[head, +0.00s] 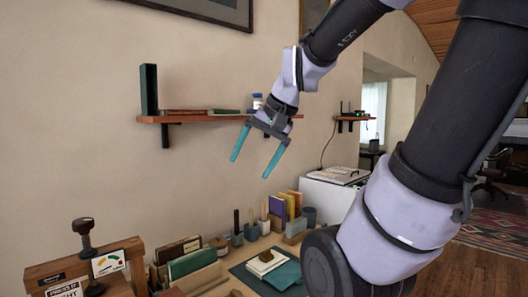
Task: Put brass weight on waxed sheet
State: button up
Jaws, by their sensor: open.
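My gripper (250,168) is open and empty, with its two teal fingers pointing down and left. It hangs in the air in front of the wall, below the shelf and above the table. A small brownish block (266,255) sits on a cream pad or book on the table; it may be the brass weight, but it is too small to be sure. A teal sheet (287,274) lies beside the pad on a dark mat (247,275). I cannot tell which item is the waxed sheet. The right part of the mat is hidden by my arm.
A wooden shelf (200,118) with books and a small jar is on the wall behind my gripper. Upright books (290,205), pots and brushes line the table's back. A wooden press (85,268) stands at left. A white cabinet (327,192) is behind.

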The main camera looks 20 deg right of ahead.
jog(key=shift+n+t+h, duration=0.7)
jog(key=shift+n+t, duration=0.1)
jog(key=shift+t, duration=0.1)
jog(key=s, duration=0.1)
jog(key=s+d+r, duration=0.1)
jog(key=s+r, duration=0.1)
jog(key=shift+d+r, duration=0.2)
jog(key=shift+d, duration=0.05)
dwell(0.3)
